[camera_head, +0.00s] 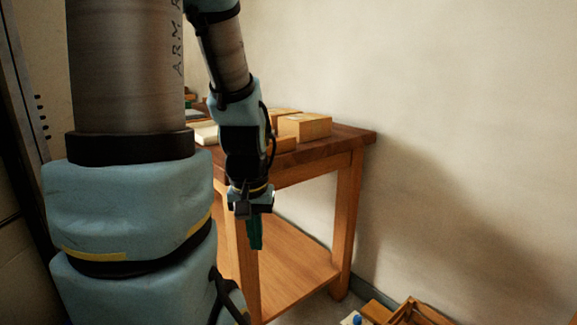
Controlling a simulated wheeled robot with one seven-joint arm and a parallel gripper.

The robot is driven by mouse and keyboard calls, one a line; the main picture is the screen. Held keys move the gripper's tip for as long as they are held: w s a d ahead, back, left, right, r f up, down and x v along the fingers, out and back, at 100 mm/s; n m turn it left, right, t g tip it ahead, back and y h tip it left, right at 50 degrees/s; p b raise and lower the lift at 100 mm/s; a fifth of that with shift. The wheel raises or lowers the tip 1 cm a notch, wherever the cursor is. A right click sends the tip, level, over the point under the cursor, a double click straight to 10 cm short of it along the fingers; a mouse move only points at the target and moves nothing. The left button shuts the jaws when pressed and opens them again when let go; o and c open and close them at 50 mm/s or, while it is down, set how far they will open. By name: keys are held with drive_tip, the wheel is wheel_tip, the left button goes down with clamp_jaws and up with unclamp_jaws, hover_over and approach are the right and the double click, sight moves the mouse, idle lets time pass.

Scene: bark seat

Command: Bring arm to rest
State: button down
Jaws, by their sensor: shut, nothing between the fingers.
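My arm hangs down across the left and middle of the head view, with its thick lower links close to the camera. My gripper (254,233) points straight down at the arm's end, in front of the wooden table. Its green fingers are together with nothing held between them. The gripper is below the level of the tabletop and in front of a table leg and the lower shelf. I cannot tell the exact gap between the gripper and the table.
The wooden table (347,137) stands against a pale wall, with wooden boxes (306,125) on top, partly hidden by my arm. Its lower shelf (300,277) looks bare. A wooden crate (420,312) and a small blue item (357,320) are at the bottom right.

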wheel_tip(320, 180, up, 19)
drive_tip(key=p, duration=1.6)
drive_tip(key=shift+p, duration=0.4)
